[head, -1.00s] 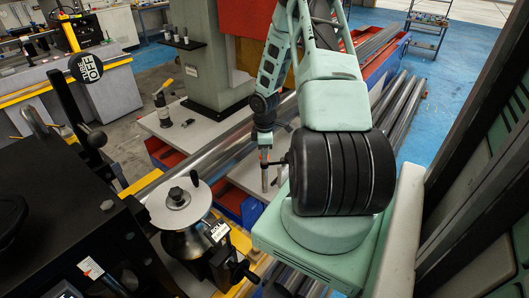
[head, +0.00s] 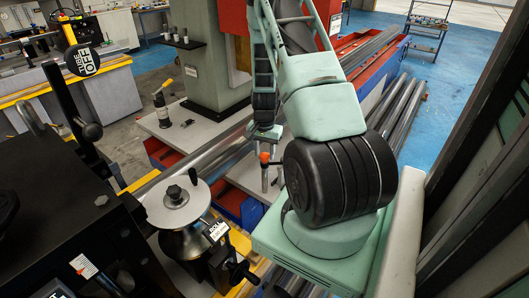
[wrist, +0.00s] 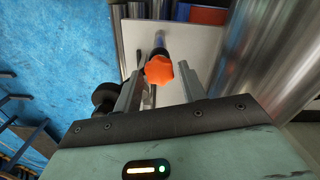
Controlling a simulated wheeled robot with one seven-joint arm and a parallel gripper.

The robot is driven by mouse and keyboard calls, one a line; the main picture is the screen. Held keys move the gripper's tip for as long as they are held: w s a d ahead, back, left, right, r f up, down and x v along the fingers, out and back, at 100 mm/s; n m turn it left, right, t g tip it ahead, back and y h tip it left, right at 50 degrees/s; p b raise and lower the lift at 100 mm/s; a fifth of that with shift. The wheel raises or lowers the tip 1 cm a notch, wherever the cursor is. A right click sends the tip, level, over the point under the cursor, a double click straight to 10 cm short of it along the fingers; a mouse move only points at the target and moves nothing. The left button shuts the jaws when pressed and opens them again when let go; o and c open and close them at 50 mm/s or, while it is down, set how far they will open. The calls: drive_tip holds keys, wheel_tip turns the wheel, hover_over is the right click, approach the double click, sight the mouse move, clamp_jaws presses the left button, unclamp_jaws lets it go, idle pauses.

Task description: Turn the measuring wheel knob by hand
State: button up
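An orange lobed knob (wrist: 159,70) shows in the wrist view, on a dark collar and a metal post. It also shows in the head view (head: 264,157), small, on a post over the grey bench. A black round wheel-like part (wrist: 106,98) sits left of it in the wrist view, partly behind a finger. I cannot tell for sure that these form the measuring wheel. My gripper (wrist: 160,88) is open, with one finger on each side of the orange knob in that view. No contact is visible. In the head view my gripper (head: 263,138) is just above the knob.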

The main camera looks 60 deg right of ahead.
drive_tip(key=shift+o, duration=0.6)
drive_tip(key=shift+r+p, duration=2.1)
drive_tip(key=shift+r, duration=0.95)
wheel_tip(320, 180, up, 17)
drive_tip(key=b, duration=0.5)
drive_tip(key=shift+r, duration=0.15)
